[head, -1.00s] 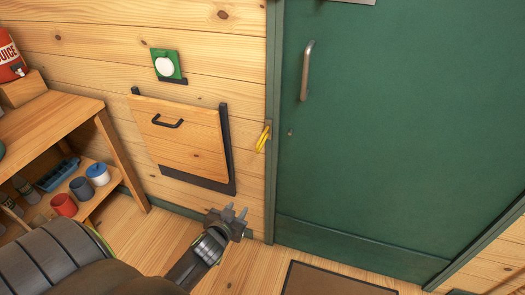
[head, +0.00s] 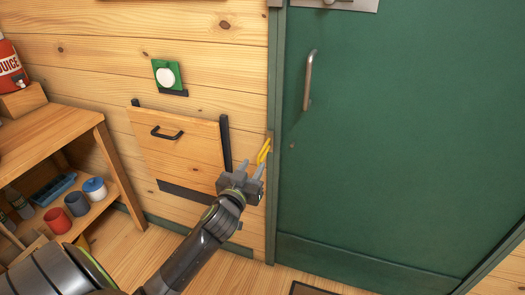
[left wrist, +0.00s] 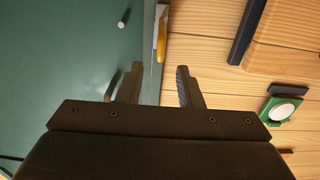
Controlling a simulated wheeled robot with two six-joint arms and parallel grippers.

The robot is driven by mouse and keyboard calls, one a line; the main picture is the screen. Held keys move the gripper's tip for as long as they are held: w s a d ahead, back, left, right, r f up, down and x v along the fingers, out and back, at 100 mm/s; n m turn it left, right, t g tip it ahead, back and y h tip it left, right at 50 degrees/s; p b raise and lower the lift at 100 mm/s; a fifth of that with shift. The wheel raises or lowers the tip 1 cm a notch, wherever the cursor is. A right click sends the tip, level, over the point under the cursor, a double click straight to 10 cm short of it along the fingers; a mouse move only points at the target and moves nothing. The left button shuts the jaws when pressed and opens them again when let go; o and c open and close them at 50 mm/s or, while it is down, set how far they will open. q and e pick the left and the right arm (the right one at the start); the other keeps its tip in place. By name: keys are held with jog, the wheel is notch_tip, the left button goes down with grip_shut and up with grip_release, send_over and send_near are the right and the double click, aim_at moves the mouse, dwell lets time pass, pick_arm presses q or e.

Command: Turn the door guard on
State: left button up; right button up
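The door guard is a small yellow lever (head: 264,151) on the left edge of the green door's frame (head: 273,180). It hangs at a slant beside the green door (head: 390,150), which is shut. My left gripper (head: 251,168) is open and empty, just below and left of the lever in the head view. In the left wrist view the yellow lever (left wrist: 162,38) lies ahead of the gap between the two open fingers (left wrist: 159,70), apparently not touched. My right gripper is in neither view.
A wooden flap (head: 185,150) with a black handle and dark side rails is on the wall left of the guard. A green plate with a white round knob (head: 165,77) is above it. A wooden shelf (head: 70,130) with cups stands at left.

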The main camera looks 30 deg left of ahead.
aim_at(262, 149)
pick_arm(q)
jog(key=x, duration=0.9)
jog(key=shift+c, duration=0.2)
grip_shut()
